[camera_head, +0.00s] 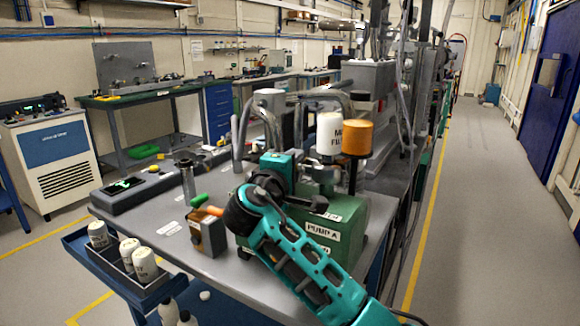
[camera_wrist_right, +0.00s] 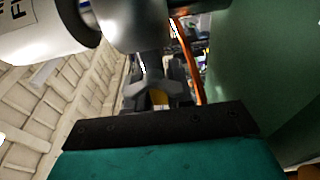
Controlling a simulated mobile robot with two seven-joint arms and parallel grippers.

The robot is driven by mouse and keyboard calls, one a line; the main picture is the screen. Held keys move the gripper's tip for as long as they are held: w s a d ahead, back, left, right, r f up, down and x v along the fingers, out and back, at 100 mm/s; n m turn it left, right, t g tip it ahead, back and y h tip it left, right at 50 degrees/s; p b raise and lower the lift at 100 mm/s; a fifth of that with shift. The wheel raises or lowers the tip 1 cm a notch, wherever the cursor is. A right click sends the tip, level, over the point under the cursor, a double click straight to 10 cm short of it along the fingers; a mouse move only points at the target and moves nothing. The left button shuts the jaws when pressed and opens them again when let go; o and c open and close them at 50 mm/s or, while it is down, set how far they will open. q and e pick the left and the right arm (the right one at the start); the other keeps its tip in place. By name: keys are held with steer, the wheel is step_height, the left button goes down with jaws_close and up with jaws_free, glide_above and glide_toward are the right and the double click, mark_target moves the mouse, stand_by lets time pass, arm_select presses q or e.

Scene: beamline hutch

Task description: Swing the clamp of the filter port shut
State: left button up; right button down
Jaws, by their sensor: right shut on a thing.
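A white filter canister (camera_head: 330,134) with dark lettering stands upright over the metal filter port (camera_head: 324,174) on green Pump A (camera_head: 342,222). My right gripper (camera_head: 301,168) is beside the port, on its left. In the right wrist view the canister (camera_wrist_right: 42,28) is at top left and the metal port (camera_wrist_right: 135,22) at top centre. There the dark fingers of my gripper (camera_wrist_right: 155,92) are closed just below the port, on what seems to be the clamp. The clamp is mostly hidden by the fingers and the hand. My left gripper is out of view.
An orange canister (camera_head: 357,138) stands right of the white one. A small box with an orange-and-green top (camera_head: 208,233) sits left of the pump on the grey bench (camera_head: 150,215). A tray (camera_head: 108,257) holds several white canisters. The right aisle is clear.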

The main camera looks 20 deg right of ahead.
steer(key=shift+w+d+m+g+h, duration=0.45)
steer(key=shift+d+m+g+h, duration=0.1)
steer(key=shift+m+g+h, duration=0.3)
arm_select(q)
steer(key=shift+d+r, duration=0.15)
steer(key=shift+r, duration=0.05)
arm_select(e)
steer(key=shift+w+d+g+h, duration=0.1)
steer(key=shift+d+g+h, duration=0.1)
steer(key=shift+g+h, duration=0.05)
steer(key=shift+d+m, duration=0.1)
steer(key=shift+m, duration=0.15)
steer(key=shift+r, duration=0.1)
steer(key=c, duration=1.1)
jaws_free()
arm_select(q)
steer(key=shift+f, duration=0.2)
arm_select(e)
steer(key=shift+s+a, duration=0.25)
steer(key=shift+a, duration=0.2)
arm_select(q)
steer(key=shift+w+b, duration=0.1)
steer(key=shift+b, duration=0.2)
arm_select(e)
steer(key=v, duration=1.2)
